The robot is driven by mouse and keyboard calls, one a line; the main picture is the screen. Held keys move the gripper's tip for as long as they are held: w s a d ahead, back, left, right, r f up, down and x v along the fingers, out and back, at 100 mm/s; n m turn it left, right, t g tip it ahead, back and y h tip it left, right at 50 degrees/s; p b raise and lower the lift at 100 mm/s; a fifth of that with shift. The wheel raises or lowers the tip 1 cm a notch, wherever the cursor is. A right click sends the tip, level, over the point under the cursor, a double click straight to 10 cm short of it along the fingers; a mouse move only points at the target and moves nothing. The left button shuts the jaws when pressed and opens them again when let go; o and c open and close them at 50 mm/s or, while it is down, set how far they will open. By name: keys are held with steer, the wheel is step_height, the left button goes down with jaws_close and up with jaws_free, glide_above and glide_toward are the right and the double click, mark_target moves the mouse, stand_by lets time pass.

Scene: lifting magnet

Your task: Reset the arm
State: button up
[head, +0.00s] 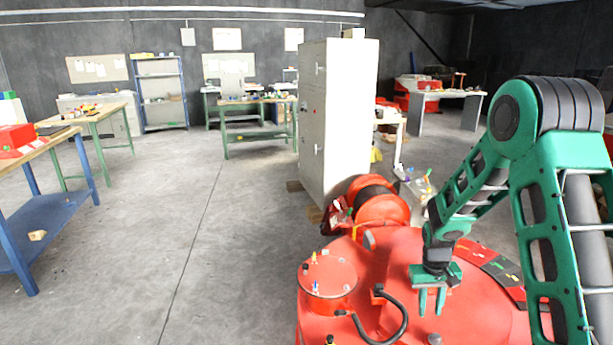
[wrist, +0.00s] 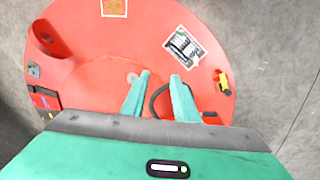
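My arm is green and dark grey and stands at the right of the head view, bent over at the elbow with its end pointing down. My gripper (head: 432,300) hangs over the red round top of a large machine (head: 400,262). In the wrist view my gripper (wrist: 162,82) shows two green fingers set apart, with nothing between them. The red disc-shaped top (wrist: 95,75) lies below the fingers. A black curved cable (head: 398,332) lies on the red top, left of my gripper, and partly shows behind the fingers in the wrist view.
A tall grey cabinet (head: 338,120) stands behind the red machine. A blue-legged workbench (head: 45,205) and a green-legged table (head: 95,118) are at the left. The concrete floor (head: 170,220) in the middle is open.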

steer(key=s+d+r+m, duration=0.1)
steer(key=s+d+r, duration=0.2)
steer(key=s+r, duration=0.55)
steer(key=s+d+r+m, duration=0.2)
steer(key=s+d+r, duration=0.2)
steer(key=s+r, duration=0.4)
steer(key=s+a+r+m, duration=0.1)
steer(key=s+r, duration=0.2)
steer(key=s, duration=0.6)
steer(key=s+r+m+y, duration=0.1)
steer(key=s+r, duration=0.2)
steer(key=s, duration=0.7)
steer(key=shift+a+r+m, duration=0.3)
steer(key=shift+a+r, duration=0.1)
steer(key=shift+w+f, duration=0.25)
steer(key=shift+w, duration=0.4)
